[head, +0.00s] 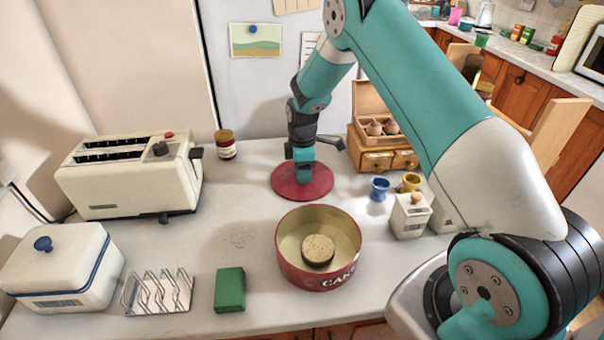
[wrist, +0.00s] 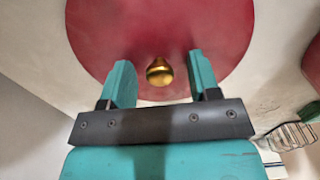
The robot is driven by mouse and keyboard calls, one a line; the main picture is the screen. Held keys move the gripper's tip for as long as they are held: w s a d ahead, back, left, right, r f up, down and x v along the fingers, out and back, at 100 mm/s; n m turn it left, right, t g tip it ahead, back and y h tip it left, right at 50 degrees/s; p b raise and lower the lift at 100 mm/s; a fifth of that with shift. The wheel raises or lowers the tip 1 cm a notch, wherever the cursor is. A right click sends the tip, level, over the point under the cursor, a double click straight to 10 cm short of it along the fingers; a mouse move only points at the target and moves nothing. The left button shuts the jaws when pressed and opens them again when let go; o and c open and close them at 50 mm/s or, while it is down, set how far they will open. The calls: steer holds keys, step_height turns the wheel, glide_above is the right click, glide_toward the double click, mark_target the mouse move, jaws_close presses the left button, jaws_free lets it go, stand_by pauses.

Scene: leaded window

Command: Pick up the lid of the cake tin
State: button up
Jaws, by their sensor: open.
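The cake tin's lid (head: 288,188) is a flat red disc lying on the worktop behind the tin. In the wrist view the lid (wrist: 160,40) has a round brass knob (wrist: 160,72) on top. My gripper (head: 304,178) is over the lid, pointing down. In the wrist view my gripper (wrist: 160,80) is open, with one teal finger on each side of the knob, apart from it. The head view hides the knob behind my gripper. The red cake tin (head: 290,265) stands open in front, with a round cake (head: 318,250) inside.
A cream toaster (head: 120,185) and a jar (head: 225,145) stand to the left. A wooden egg box (head: 375,105), egg cups (head: 379,189) and a canister (head: 410,215) are to the right. A green box (head: 230,290), toast rack (head: 158,293) and butter dish (head: 60,270) lie in front left.

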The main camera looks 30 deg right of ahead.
steer(key=shift+f, duration=0.15)
jaws_close()
